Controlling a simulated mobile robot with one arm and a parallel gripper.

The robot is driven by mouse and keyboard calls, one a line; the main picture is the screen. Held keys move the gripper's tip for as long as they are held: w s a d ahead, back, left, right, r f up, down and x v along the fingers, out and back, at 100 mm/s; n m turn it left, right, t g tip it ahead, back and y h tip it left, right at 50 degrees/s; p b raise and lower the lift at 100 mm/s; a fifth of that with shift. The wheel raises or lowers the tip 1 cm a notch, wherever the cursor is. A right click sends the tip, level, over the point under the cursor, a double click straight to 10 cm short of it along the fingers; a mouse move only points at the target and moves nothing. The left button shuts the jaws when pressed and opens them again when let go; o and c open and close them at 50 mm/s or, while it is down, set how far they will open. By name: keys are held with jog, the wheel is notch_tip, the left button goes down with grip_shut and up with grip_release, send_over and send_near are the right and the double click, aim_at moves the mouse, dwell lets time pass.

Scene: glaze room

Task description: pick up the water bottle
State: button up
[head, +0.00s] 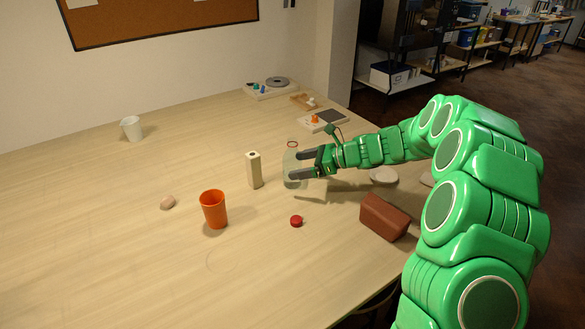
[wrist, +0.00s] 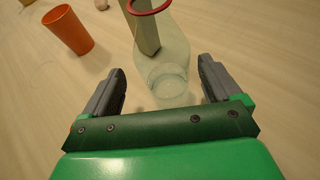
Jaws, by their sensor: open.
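The water bottle (head: 288,165) is clear and see-through, with a red ring (head: 293,144) at its top. It stands upright on the table, left of my arm's end in the head view. In the wrist view the bottle (wrist: 172,58) shows its red rim at the top and its round base lower down. My gripper (head: 294,166) is open, with its dark fingers at the bottle's body. In the wrist view the gripper (wrist: 161,68) has one finger to each side of the bottle. Gaps show on both sides there; whether a finger touches it I cannot tell.
A cream block (head: 254,170) stands close left of the bottle. An orange cup (head: 214,209), a pinkish stone-like lump (head: 167,202) and a white cup (head: 132,128) are farther left. A red cap (head: 296,221) and a brown block (head: 384,217) lie nearer. The front left table is clear.

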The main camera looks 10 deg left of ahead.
aim_at(287, 158)
jog(key=shift+w+x, duration=0.15)
jog(key=shift+x, duration=1.1)
jog(key=shift+w+x, duration=0.1)
jog(key=shift+x, duration=1.15)
jog(key=c, duration=1.2)
jog(key=shift+r, duration=0.15)
jog(key=shift+r, duration=1.4)
jog(key=s+d+r, duration=0.5)
jog(key=s+r, duration=0.4)
jog(key=s, duration=0.3)
jog(key=shift+s+d+r, duration=0.25)
jog(key=shift+d+r, duration=0.1)
jog(key=shift+r, duration=0.05)
